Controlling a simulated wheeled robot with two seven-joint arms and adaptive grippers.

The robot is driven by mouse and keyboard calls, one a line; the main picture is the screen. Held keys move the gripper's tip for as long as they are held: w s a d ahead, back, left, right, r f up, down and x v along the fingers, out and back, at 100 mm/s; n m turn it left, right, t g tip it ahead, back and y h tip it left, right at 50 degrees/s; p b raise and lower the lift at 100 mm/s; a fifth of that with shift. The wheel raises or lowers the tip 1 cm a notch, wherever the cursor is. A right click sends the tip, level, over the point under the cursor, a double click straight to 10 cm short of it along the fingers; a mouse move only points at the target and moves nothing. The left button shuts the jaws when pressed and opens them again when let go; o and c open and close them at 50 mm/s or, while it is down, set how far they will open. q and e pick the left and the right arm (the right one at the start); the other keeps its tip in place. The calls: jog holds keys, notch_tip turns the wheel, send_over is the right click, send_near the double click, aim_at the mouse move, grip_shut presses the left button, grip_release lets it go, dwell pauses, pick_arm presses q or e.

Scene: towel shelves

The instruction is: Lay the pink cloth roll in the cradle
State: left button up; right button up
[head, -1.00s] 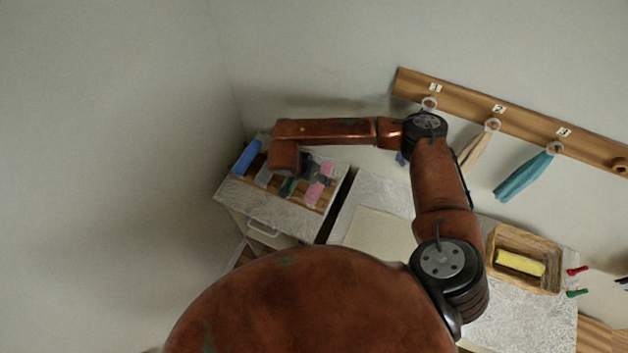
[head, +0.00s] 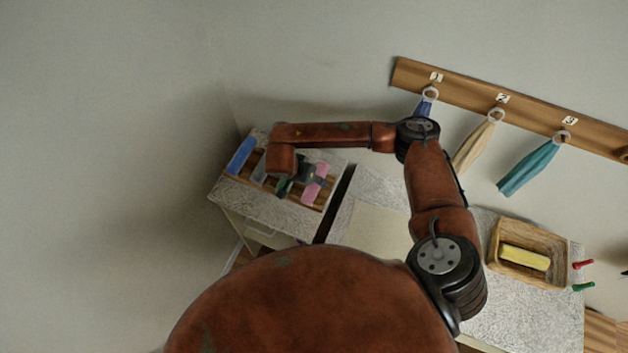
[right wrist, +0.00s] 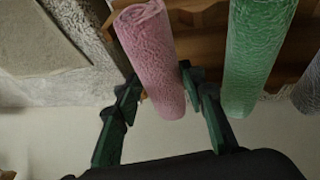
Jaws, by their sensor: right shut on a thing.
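The pink cloth roll (head: 310,194) is on the wooden slatted cradle (head: 304,202) at the left counter in the head view. I cannot tell whether the roll touches the wood. My left gripper is not in view.
A green roll (right wrist: 255,50) lies close beside the pink one. A blue roll (head: 242,155) is at the cradle's far left. A basket (head: 497,240) holding a yellow cloth (head: 524,258) stands on the right counter. Cloths hang from a numbered wall rail (head: 465,95).

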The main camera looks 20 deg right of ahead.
jog(key=shift+f, duration=0.2)
jog(key=o, duration=1.2)
jog(key=shift+c, duration=0.2)
jog(key=shift+r, duration=0.1)
jog(key=shift+r+p, duration=0.75)
jog(key=b+v, duration=0.2)
jog(key=v, duration=0.9)
jog(key=shift+a, duration=0.3)
jog(key=shift+r, duration=0.15)
